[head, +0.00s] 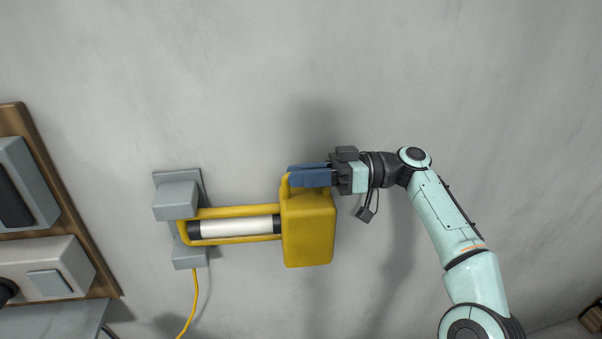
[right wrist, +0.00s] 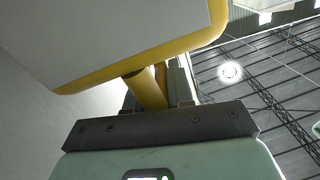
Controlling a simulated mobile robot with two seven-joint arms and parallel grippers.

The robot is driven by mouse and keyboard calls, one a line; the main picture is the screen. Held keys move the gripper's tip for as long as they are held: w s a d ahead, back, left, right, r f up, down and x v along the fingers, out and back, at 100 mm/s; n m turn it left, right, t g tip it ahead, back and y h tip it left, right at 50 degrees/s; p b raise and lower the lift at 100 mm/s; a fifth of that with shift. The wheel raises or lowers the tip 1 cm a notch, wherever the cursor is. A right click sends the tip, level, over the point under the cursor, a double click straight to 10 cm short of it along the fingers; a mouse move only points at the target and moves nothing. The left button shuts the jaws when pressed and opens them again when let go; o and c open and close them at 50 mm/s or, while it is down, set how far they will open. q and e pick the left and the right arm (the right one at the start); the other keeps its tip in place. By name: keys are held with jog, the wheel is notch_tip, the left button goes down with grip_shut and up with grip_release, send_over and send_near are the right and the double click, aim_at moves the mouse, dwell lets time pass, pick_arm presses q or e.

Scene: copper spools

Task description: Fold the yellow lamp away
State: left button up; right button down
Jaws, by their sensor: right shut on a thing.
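The yellow lamp (head: 308,230) is on a grey wall bracket (head: 177,198). Its yellow arm frame, with a white tube (head: 237,227) inside, runs sideways from the bracket to the boxy yellow head at its right. My right gripper (head: 300,176) comes in from the right at the top of the head, its blue fingers shut on the lamp there. In the right wrist view, a yellow bar (right wrist: 148,88) of the lamp runs down to the gripper, below the yellow-rimmed head with a pale flat face (right wrist: 120,35). The fingertips are partly hidden. My left gripper is not seen.
A yellow cable (head: 190,305) hangs from below the bracket. A wood-edged board (head: 45,160) with grey switch boxes (head: 55,265) stands at the left. The wall above and to the right of the lamp is bare.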

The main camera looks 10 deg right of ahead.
jog(key=shift+r, duration=0.1)
dwell(0.3)
jog(key=c, duration=1.1)
grip_release()
jog(key=shift+a, duration=0.1)
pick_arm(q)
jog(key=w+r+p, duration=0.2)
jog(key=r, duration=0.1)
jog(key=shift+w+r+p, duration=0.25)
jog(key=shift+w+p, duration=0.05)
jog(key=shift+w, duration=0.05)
pick_arm(e)
jog(key=s+d, duration=0.1)
jog(key=d, duration=1.2)
jog(key=shift+s+d, duration=0.2)
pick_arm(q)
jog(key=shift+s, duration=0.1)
